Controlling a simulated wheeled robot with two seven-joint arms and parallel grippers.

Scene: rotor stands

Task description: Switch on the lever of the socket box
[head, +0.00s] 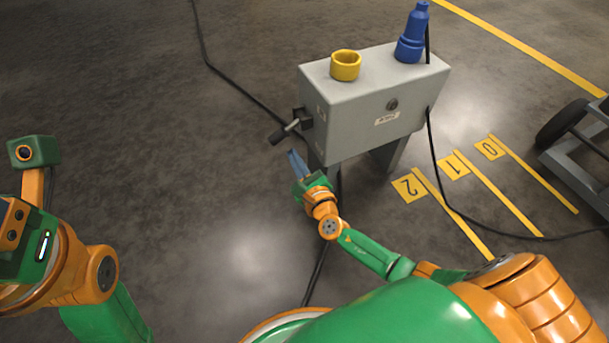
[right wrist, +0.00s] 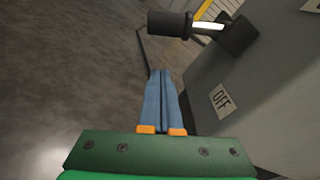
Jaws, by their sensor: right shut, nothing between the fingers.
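The grey socket box (head: 375,105) stands on legs in the upper middle of the head view. Its lever (head: 285,132), with a black grip, sticks out from the box's left side. In the right wrist view the lever (right wrist: 170,24) is at the top, and an OFF label (right wrist: 221,99) is on the box side below the lever's mount. My right gripper (head: 296,161) is shut and empty, just below the lever and apart from it. Its blue fingers (right wrist: 160,92) lie together in the right wrist view. My left arm is at the left edge; its fingers are not visible.
A yellow socket (head: 345,65) and a blue plug (head: 412,35) are on top of the box. Black cables (head: 240,88) run over the floor. A wheeled cart (head: 580,140) stands at the right, near numbered yellow floor marks (head: 453,165).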

